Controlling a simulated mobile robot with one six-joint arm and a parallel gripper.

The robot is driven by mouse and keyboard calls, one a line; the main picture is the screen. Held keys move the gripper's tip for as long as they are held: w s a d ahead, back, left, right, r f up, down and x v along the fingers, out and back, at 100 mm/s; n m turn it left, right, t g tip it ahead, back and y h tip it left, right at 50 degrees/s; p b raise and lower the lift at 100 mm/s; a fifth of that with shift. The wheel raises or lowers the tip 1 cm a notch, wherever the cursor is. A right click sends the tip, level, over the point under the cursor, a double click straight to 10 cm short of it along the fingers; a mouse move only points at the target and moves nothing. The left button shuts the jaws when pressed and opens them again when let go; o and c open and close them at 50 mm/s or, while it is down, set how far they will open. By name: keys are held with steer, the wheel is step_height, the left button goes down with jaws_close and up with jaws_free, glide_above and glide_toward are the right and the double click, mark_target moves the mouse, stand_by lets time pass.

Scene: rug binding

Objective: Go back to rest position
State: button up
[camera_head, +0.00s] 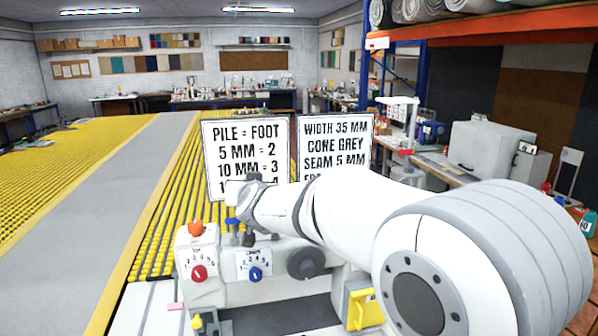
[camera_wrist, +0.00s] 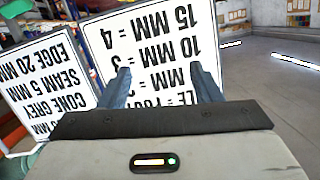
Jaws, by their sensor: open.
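My gripper (camera_wrist: 163,82) shows in the wrist view with its two dark fingers spread apart and nothing between them. The white sign headed PILE = FOOT (camera_wrist: 145,45) appears upside down beyond the fingers. In the head view my white arm reaches from the lower right toward the middle, over the binding machine, and its far end is in front of the lower part of that PILE = FOOT sign (camera_head: 245,150). The fingers cannot be made out clearly there. The second sign, WIDTH 35 MM (camera_head: 336,140), stands to the right, its lower lines hidden by my arm.
The machine (camera_head: 212,290) has an orange knob (camera_head: 196,228), a red dial (camera_head: 199,273), a blue dial (camera_head: 255,274) and a yellow part (camera_head: 363,308) close under my arm. A yellow roller table (camera_head: 60,165) with a grey strip (camera_head: 130,190) lies left. An orange shelf (camera_head: 490,24) is upper right.

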steer(key=s+d+f+g+h, duration=0.1)
steer(key=s+d+f+g, duration=0.3)
steer(key=s+d, duration=0.5)
steer(key=s+d+f+m+g+h+b, duration=0.1)
steer(key=s+d+f+g, duration=0.2)
steer(key=s+d+f, duration=0.4)
steer(key=s+d+f+g+h, duration=0.2)
steer(key=s+d+f+g, duration=0.2)
steer(key=s+d, duration=0.6)
steer(key=s+f, duration=0.2)
steer(key=s, duration=0.7)
steer(key=shift+s+d+f+g, duration=0.2)
steer(key=shift+s+d+g, duration=0.1)
steer(key=shift+s+d, duration=0.1)
steer(key=shift+w, duration=0.1)
steer(key=shift+c, duration=0.4)
